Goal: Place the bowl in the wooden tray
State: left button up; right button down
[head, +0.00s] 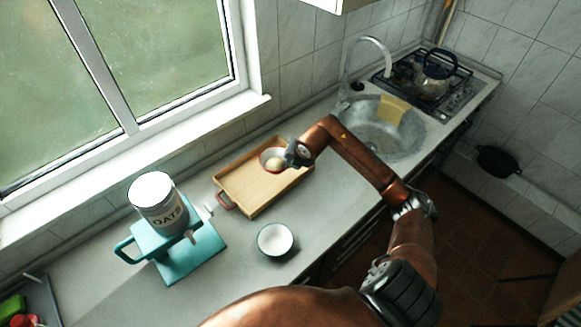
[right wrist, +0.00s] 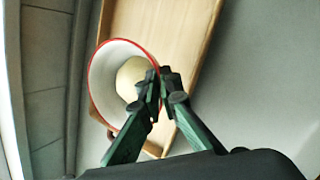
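The bowl (head: 271,158), white with a red rim, is at the back part of the wooden tray (head: 258,202) in the head view. In the right wrist view the bowl (right wrist: 108,66) opens toward the camera and overlaps the tray's edge (right wrist: 203,50); a pale round patch shows inside it. My right gripper (head: 288,155) is at the bowl's right side. Its fingertips (right wrist: 160,82) come together on the bowl's red rim. I cannot tell whether the bowl touches the tray floor. The rest of the tray is empty. My left gripper is not in view.
A second white bowl (head: 275,239) stands on the counter in front of the tray. A teal scale-like stand (head: 190,257) with an oats canister (head: 158,204) is to the left. The sink (head: 378,133) and stove with a kettle (head: 433,82) are at the right. The window wall borders the back.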

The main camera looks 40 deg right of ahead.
jog(key=w+d+f, duration=0.1)
jog(key=f, duration=0.1)
jog(key=w+d+f, duration=0.1)
jog(key=d+f, duration=0.1)
jog(key=w+d+f, duration=0.1)
jog(key=w+f, duration=0.1)
jog(key=shift+d+f, duration=0.2)
jog(key=shift+d, duration=0.1)
notch_tip(320, 180, down, 3)
jog(key=shift+s+r+p, duration=0.1)
jog(key=shift+p, duration=0.3)
jog(key=c, duration=2.2)
grip_release()
jog(key=shift+o, duration=0.2)
jog(key=v, duration=1.2)
jog(key=shift+b, duration=0.35)
